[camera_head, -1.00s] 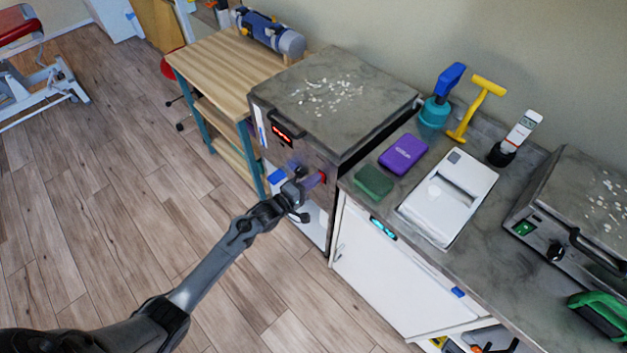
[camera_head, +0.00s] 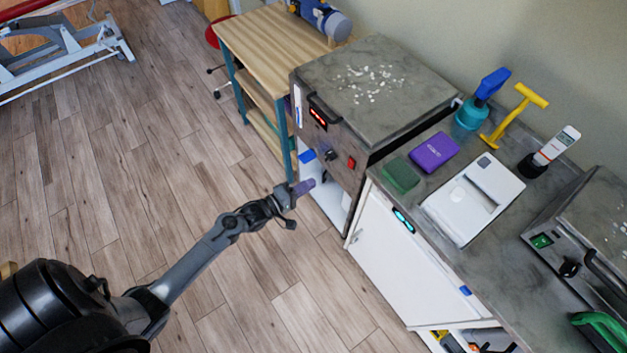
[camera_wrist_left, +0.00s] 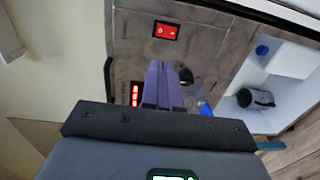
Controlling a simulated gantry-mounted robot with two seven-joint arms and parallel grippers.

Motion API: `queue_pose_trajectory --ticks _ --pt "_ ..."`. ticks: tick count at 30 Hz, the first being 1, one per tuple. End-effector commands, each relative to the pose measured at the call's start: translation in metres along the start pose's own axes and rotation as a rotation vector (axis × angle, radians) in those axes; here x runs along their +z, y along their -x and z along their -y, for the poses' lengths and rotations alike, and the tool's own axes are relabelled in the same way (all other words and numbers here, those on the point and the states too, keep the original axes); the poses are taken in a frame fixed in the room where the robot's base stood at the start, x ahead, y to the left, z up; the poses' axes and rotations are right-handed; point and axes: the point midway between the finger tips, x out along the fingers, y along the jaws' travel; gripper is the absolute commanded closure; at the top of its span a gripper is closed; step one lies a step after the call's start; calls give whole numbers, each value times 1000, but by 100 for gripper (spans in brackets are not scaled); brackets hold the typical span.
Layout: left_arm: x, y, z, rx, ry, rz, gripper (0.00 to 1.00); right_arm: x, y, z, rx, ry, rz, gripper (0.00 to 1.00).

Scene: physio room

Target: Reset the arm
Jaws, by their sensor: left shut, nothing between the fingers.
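My left gripper (camera_head: 304,187) reaches in from the lower left in the head view, with purple fingers. It is shut and empty, held in the air in front of the grey box-shaped unit (camera_head: 377,88). In the left wrist view the purple fingers (camera_wrist_left: 162,84) are together and point at that unit's front panel. A red rocker switch (camera_wrist_left: 166,31) shows ahead of the fingers there; the switch (camera_head: 351,162) also shows in the head view, to the right of the gripper and apart from it. A dark knob (camera_head: 330,154) is left of the switch. My right gripper is not in view.
A wooden shelf table (camera_head: 262,45) stands beyond the unit. The counter (camera_head: 440,189) at right holds a purple box (camera_head: 435,152), a green block (camera_head: 400,175), a white device (camera_head: 472,199) and a teal bottle (camera_head: 473,113).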

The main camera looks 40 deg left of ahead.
Motion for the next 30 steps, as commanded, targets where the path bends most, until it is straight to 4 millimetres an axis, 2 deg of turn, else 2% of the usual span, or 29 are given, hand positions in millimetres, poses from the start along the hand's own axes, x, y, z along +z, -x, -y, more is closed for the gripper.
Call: queue_pose_trajectory --ticks 14,17,20,22,26,30 --pt "0 1 1 -1 0 0 100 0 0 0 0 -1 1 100" --pt "2 7 7 -14 5 0 100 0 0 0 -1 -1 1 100" --pt "10 19 22 -41 19 3 100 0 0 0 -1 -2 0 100" --pt "27 30 31 -58 35 19 100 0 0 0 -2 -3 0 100" --pt "72 42 12 -64 29 49 100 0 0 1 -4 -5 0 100" --pt "108 49 -6 -199 -146 48 100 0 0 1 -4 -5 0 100"
